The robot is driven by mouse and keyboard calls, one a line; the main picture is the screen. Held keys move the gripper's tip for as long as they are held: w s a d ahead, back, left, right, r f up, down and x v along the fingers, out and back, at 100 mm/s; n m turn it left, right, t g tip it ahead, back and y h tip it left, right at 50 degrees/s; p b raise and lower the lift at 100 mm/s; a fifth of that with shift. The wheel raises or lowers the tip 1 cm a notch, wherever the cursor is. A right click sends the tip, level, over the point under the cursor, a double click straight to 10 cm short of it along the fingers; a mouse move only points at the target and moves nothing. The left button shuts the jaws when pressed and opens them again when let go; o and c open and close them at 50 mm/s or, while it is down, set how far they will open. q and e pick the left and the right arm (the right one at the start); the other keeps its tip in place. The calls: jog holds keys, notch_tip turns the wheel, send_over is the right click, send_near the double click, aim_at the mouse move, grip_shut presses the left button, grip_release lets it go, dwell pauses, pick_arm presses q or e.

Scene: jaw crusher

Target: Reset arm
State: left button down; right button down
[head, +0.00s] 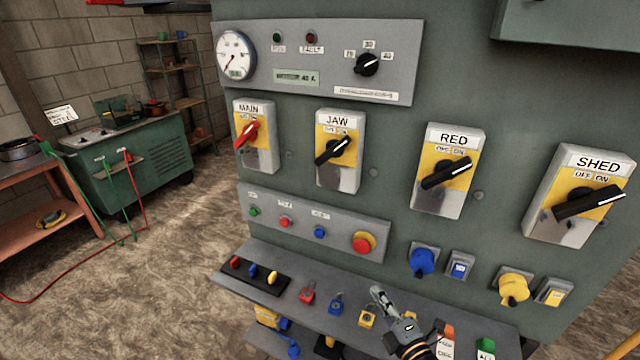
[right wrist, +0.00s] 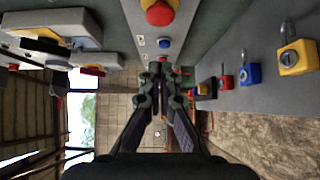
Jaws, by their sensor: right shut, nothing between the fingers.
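My right gripper (head: 379,294) is in front of the lower shelf of the crusher's control cabinet in the head view, its fingers pointing up and to the left. In the right wrist view its fingers (right wrist: 160,75) meet and hold nothing. It is apart from the yellow padlock (head: 368,316), which is just left of it. The cabinet (head: 390,205) carries the MAIN switch (head: 247,135) with a red handle, and the JAW (head: 333,150), RED (head: 447,172) and SHED (head: 583,200) switches with black handles. My left gripper is not in view.
The shelf (head: 240,262) holds a red padlock (head: 307,292) and a blue padlock (head: 336,303). A button panel with a red emergency stop (head: 363,243) is above it. A green workbench (head: 130,160) stands at the left, with open floor between.

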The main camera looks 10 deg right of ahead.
jog(key=s+d+f+m+g+h, duration=0.35)
jog(key=d+m+g+h, duration=0.25)
jog(key=m, duration=0.6)
jog(key=s+a+f+m+g+y, duration=0.1)
jog(key=s+a+m+g, duration=0.2)
jog(key=s, duration=0.4)
jog(key=s+a+f+m+g+y, duration=0.1)
jog(key=s+m+g, duration=0.35)
jog(key=s, duration=0.25)
jog(key=s+d+f+g, duration=0.1)
jog(key=s+f, duration=0.1)
jog(key=f, duration=1.2)
jog(key=s+d+f+g, duration=0.1)
jog(key=s+f, duration=0.1)
jog(key=f, duration=1.2)
jog(key=s+d+f+g, duration=0.1)
jog(key=s+f, duration=1.3)
jog(key=s, duration=0.3)
jog(key=shift+s+d+f, duration=0.2)
jog(key=shift+s+f, duration=0.15)
jog(key=shift+f, duration=0.05)
